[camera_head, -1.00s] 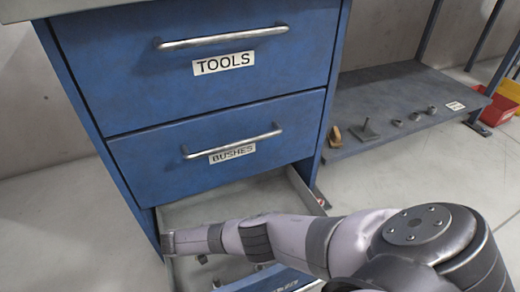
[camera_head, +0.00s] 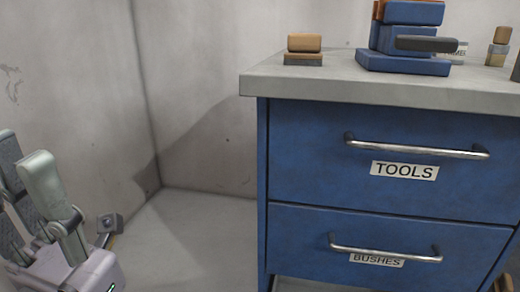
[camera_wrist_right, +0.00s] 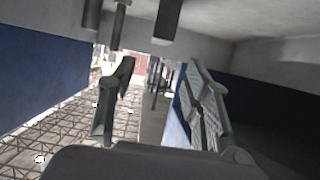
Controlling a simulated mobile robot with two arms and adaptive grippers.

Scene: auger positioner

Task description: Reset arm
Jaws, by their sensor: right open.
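My left gripper (camera_head: 27,168) is at the left edge of the head view, its two fingers pointing up and apart, with nothing seen between them. It is well to the left of the blue drawer cabinet (camera_head: 300,170). My right gripper (camera_wrist_right: 158,70) shows in the right wrist view, its fingers apart and empty. Grey surfaces, blue panels and a few dark cylindrical parts (camera_wrist_right: 167,20) surround it at the top and sides. The right arm is outside the head view.
The cabinet has closed TOOLS (camera_head: 405,171) and BUSHES (camera_head: 377,260) drawers with bar handles. On its grey top (camera_head: 330,88) stand a blue device (camera_head: 405,65) and wooden-topped blocks (camera_head: 304,48). A grey object (camera_head: 110,224) lies by the left wall.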

